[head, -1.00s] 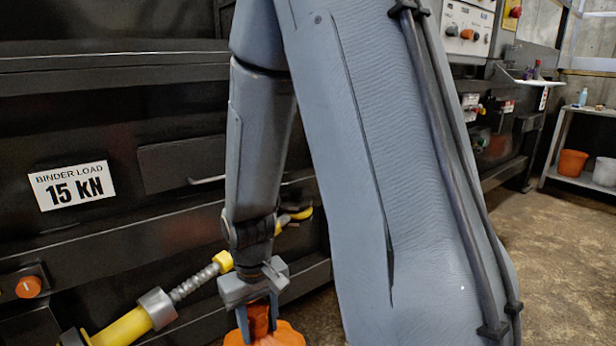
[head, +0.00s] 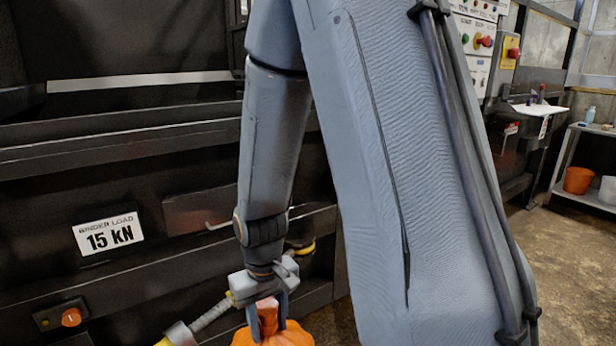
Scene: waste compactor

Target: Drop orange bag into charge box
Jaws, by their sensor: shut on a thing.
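My gripper (head: 267,312) points down at the bottom centre of the head view. It is shut on the gathered neck of the orange bag (head: 272,337), which hangs below it and is cut off by the lower picture edge. The bag is in front of the lower part of a dark machine. I cannot make out the charge box for certain; a dark recess (head: 130,38) with a pale lower edge shows at the upper left of the machine.
The dark machine front carries a "BINDER LOAD 15 kN" sign (head: 108,234), an orange knob (head: 71,317) and a ribbed rod with a yellow sleeve (head: 207,317). A control panel (head: 480,40) is at the upper right. A shelf (head: 590,190) with buckets stands far right, beside open floor.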

